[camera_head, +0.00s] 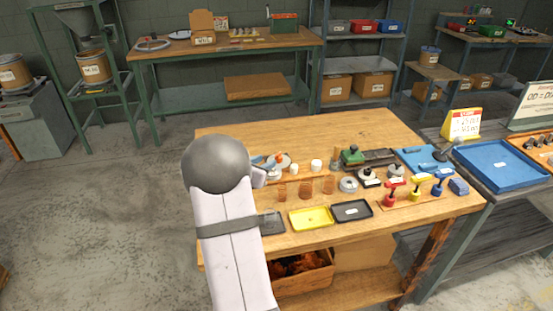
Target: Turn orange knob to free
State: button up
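A small orange-red part (280,157), which may be the orange knob, shows on a pale round device (283,165) at the left of the wooden workbench (350,128). It is too small to tell its shape or which way it is turned. My arm's grey joint and white link stand in front of the bench's left side, just left of this device. My gripper's fingers cannot be made out; the joint hides what lies behind it. A small pale part of my arm sticks out at the joint's right, close to the device.
A yellow tray (311,218) and a black tray (352,211) lie at the front edge. Red, yellow and blue handled tools (415,190) stand at the right. The bench's back left is clear.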

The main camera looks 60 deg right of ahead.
aim_at(277, 158)
jog(key=shift+s+d+f+n, duration=0.2)
jog(key=shift+d+n, duration=0.4)
jog(key=shift+d, duration=0.15)
jog(key=shift+s+f, duration=0.15)
jog(key=shift+f, duration=0.05)
jog(key=shift+p+x, duration=0.9)
jog(key=shift+x, duration=2.75)
grip_shut()
